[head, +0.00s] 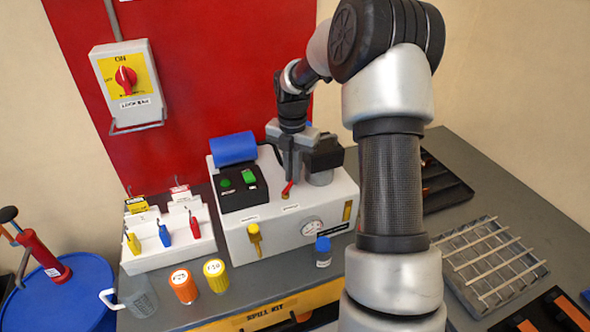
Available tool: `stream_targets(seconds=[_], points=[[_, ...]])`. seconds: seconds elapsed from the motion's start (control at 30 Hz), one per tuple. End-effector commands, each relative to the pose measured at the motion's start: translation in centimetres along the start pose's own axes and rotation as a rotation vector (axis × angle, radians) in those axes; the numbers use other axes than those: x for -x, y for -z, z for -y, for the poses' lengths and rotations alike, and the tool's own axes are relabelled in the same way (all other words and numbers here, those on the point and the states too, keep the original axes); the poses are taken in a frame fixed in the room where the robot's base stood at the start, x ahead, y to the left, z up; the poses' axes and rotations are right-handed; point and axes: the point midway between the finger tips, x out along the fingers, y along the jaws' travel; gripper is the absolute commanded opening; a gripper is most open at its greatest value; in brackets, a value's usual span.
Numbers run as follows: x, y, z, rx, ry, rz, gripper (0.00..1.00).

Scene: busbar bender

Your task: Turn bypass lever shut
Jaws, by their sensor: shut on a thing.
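A white hydraulic unit (278,252) stands on the grey bench. A small red lever (287,188) sits on a brass fitting on its top, near the front edge, with a label too small to read below it. My gripper (291,177) comes down from above and is shut on the red lever's upper end. The fingers hide part of the lever, and it looks tilted. A yellow lever (255,240) hangs on the unit's front face, apart from my gripper.
A black box with green buttons (238,187), a blue cylinder (234,148) and a grey motor (320,165) crowd my gripper. A round gauge (312,227) is on the front.

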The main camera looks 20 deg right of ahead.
Motion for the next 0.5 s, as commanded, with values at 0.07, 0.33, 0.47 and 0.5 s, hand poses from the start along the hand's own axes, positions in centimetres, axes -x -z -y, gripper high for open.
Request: stream_targets(seconds=[0.07,0.33,0.47,0.5], points=[[0.20,-0.02,-0.16,0.024,-0.001,0.000,0.00],[0.09,-0.02,-0.33,0.060,-0.001,0.001,0.00],[0.08,-0.02,-0.33,0.061,-0.001,0.002,0.00],[0.08,-0.02,-0.33,0.061,-0.001,0.002,0.00]])
